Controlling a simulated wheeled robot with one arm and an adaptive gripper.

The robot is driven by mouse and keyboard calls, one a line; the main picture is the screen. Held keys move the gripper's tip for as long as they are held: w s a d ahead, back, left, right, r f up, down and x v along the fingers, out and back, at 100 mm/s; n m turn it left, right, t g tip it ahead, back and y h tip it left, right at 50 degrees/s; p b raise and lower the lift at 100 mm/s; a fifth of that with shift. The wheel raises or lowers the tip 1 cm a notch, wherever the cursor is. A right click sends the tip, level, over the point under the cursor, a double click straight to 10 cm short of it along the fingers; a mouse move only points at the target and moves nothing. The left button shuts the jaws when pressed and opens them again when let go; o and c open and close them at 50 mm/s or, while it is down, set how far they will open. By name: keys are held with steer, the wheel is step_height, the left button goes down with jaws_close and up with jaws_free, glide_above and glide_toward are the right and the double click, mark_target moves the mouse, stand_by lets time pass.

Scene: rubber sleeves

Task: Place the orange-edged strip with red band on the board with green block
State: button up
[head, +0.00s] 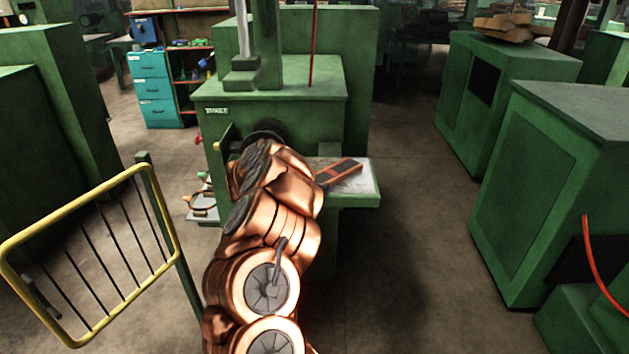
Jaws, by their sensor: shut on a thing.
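A dark strip with orange edges and a red band (340,173) shows just right of my copper-coloured arm, over a pale board (366,186). It slants up to the right, and its left end meets the outline of my arm. I cannot tell whether it rests on the board or is a little above it. A green block (330,149) stands at the back edge of the board. My gripper's fingers are hidden behind my arm, so their hold on the strip does not show. The board's left part is also hidden by my arm.
A green machine (300,80) rises behind the board. A yellow-framed barrier (85,255) stands at the left front. Large green cabinets (560,190) stand on the right. A teal drawer unit (155,90) is at the back left. The floor between board and right cabinets is clear.

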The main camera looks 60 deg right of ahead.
steer(key=o, duration=1.2)
steer(key=shift+c, duration=0.2)
steer(key=b+v, duration=0.3)
steer(key=v, duration=0.9)
